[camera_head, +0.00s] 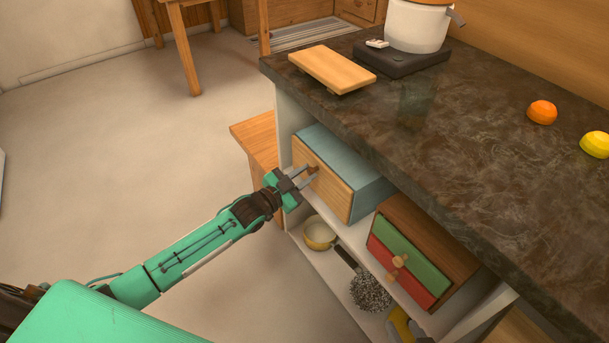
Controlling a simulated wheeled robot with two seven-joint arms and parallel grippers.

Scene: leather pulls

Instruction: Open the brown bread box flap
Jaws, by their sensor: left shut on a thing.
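The bread box (347,158) is blue-grey and stands on the upper shelf under the counter. Its light brown wooden flap (330,191) faces left and looks closed, flush with the box front. A small brown leather pull (313,169) sits near the flap's upper edge. My left gripper (309,178) reaches in from the left and is shut on the pull, its fingers partly hiding it. My right gripper is not in view.
A brown box with green and red drawers (408,250) stands to the right on the shelf. Below are a yellow pot (318,233) and a scrubbing brush (370,292). A dark stone countertop (440,150) overhangs the shelves. The floor (130,150) at left is clear.

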